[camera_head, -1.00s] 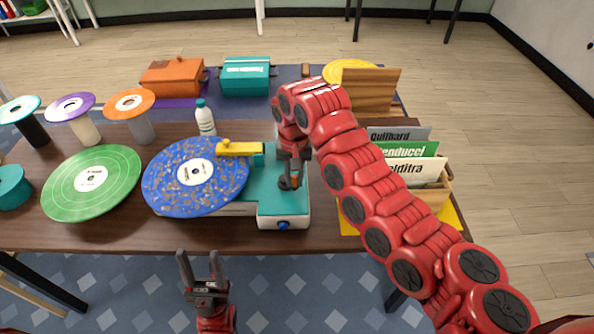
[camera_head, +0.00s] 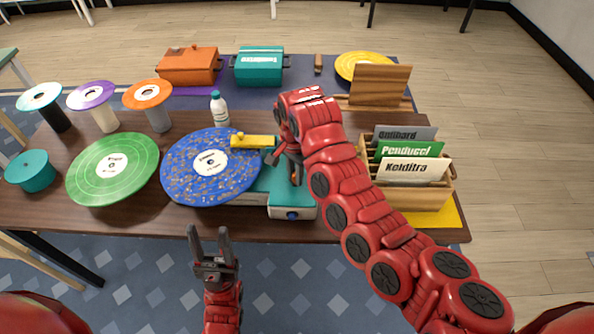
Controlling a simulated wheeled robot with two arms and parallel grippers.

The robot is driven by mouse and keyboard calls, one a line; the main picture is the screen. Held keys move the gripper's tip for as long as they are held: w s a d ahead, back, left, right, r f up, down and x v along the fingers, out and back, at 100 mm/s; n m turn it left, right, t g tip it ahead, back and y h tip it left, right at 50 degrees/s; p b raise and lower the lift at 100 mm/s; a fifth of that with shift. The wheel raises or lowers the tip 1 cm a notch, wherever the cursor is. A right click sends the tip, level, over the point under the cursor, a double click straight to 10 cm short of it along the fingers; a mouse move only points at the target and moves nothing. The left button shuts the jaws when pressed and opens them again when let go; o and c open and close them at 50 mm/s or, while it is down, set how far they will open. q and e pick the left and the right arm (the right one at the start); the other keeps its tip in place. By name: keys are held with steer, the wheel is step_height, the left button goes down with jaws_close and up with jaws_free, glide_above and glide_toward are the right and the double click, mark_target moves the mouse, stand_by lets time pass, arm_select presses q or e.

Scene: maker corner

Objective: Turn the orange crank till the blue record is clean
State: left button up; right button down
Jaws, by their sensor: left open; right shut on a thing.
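The blue record (camera_head: 207,166) lies on the teal-topped cleaning machine (camera_head: 291,213). Light tan specks are scattered over its surface. A yellow arm (camera_head: 254,141) reaches over the record's right edge. My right gripper (camera_head: 279,157) is over the machine's top, just right of the record, and is shut on what appears to be the orange crank. The crank is mostly hidden by the gripper and arm. My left gripper (camera_head: 209,237) is open and empty in front of the table's near edge, fingers pointing at the table.
A green record (camera_head: 112,168) lies left of the blue one. A white bottle (camera_head: 219,108) stands behind it. A wooden crate (camera_head: 420,196) with record sleeves stands right of my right arm. Orange (camera_head: 188,66) and teal (camera_head: 259,66) boxes sit at the back.

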stand_by(0.5)
steer(key=c, duration=0.7)
jaws_free()
steer(key=shift+c, duration=0.2)
step_height(320, 180, up, 17)
steer(key=p, duration=0.2)
steer(key=shift+r, duration=0.2)
